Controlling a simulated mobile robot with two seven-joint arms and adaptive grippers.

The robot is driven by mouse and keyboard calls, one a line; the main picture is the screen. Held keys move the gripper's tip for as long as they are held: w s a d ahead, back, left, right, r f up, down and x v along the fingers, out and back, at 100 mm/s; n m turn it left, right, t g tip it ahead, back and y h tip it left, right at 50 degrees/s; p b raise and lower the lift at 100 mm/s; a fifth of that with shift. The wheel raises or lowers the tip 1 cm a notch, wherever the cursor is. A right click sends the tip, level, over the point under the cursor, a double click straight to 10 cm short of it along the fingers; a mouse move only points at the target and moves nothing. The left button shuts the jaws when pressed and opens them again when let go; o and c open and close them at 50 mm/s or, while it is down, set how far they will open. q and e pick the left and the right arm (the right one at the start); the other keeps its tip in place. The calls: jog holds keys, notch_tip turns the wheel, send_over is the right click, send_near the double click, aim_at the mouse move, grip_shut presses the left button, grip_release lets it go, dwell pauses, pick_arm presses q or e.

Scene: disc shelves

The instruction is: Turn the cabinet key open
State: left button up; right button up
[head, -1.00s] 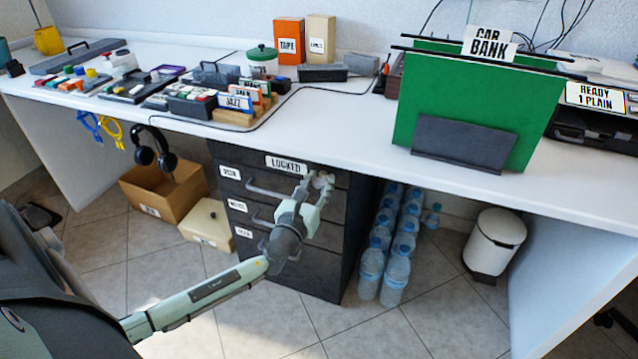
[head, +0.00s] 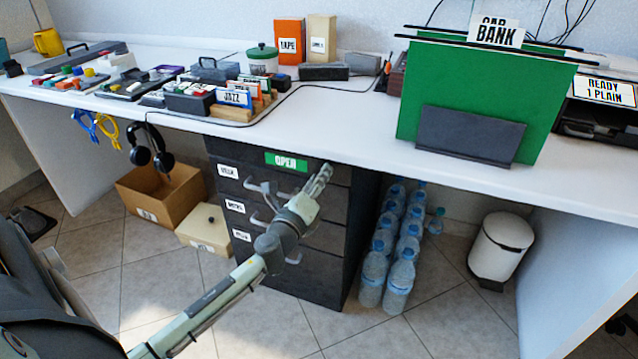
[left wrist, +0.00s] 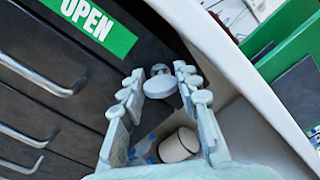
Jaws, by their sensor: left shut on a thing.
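The dark drawer cabinet (head: 322,268) stands under the desk. Its top drawer bears a green sign reading OPEN (head: 287,161), which also shows in the left wrist view (left wrist: 90,20). My left gripper (head: 322,176) is at the cabinet's upper right front. In the left wrist view its fingers (left wrist: 160,80) are closed around the pale, round-headed key (left wrist: 160,84). The key's shaft end is at the cabinet's face. In the head view the gripper hides the key. My right gripper is not in view.
Drawer handles (head: 262,187) stick out just left of the gripper. The white desk top (head: 340,120) overhangs the cabinet. Several water bottles (head: 398,285) stand to its right, with a white bin (head: 500,245) beyond. A cardboard box (head: 150,190) sits to the left.

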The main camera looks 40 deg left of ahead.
pick_arm(q)
jog(key=shift+n, duration=2.2)
jog(key=shift+a+n, duration=0.1)
jog(key=shift+n, duration=1.3)
jog(key=shift+f, duration=0.1)
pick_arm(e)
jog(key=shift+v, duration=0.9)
pick_arm(q)
jog(key=shift+n, duration=0.3)
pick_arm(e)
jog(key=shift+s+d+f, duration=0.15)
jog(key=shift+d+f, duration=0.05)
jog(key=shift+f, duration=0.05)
pick_arm(q)
jog(key=o, duration=1.2)
jog(key=shift+c, duration=0.2)
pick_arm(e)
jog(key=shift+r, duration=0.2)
